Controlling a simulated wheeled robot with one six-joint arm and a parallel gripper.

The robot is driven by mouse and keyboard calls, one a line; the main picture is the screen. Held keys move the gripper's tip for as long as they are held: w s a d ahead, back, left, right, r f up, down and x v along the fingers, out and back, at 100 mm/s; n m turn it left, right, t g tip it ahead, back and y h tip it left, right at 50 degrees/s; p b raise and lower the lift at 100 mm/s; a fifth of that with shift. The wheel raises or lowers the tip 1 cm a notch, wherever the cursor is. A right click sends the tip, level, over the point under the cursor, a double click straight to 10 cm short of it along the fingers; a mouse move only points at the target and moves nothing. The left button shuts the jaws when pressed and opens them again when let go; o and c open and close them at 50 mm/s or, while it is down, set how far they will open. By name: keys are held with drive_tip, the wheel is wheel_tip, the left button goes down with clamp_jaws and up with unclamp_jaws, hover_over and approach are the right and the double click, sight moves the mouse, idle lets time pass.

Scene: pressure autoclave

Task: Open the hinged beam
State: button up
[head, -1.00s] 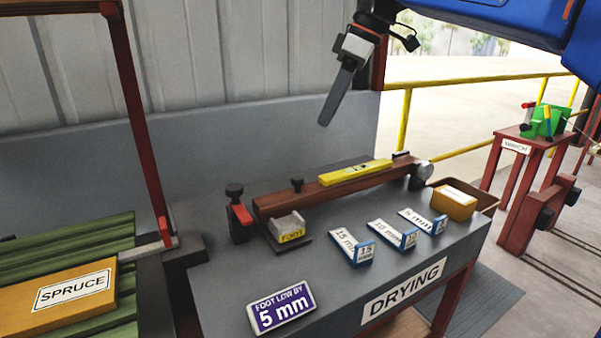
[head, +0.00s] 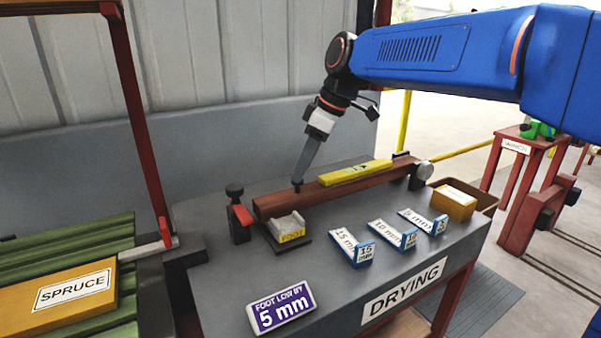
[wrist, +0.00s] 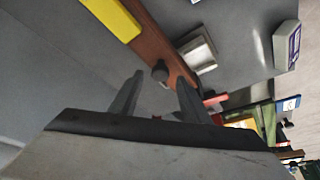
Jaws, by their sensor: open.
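The hinged beam (head: 330,188) is a long reddish-brown bar lying flat along the back of the grey drying table. A round pivot (head: 424,170) is at its right end. A small dark knob (head: 297,184) stands on the beam near its left end. My gripper (head: 299,178) points down just above this knob. In the wrist view, the open fingers (wrist: 160,95) reach toward the knob (wrist: 160,71) with nothing between them. The head view does not show whether the fingers touch the knob. The beam also shows in the wrist view (wrist: 155,40).
A red clamp with a dark knob (head: 240,218) stands at the left end. The foot block (head: 288,228) sits in front of the beam. Several blue-edged spacers, one marked 15 mm (head: 350,247), and a purple sign (head: 281,307) are nearer.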

drive_tip(key=shift+x, duration=1.25)
drive_tip(key=shift+c, duration=0.3)
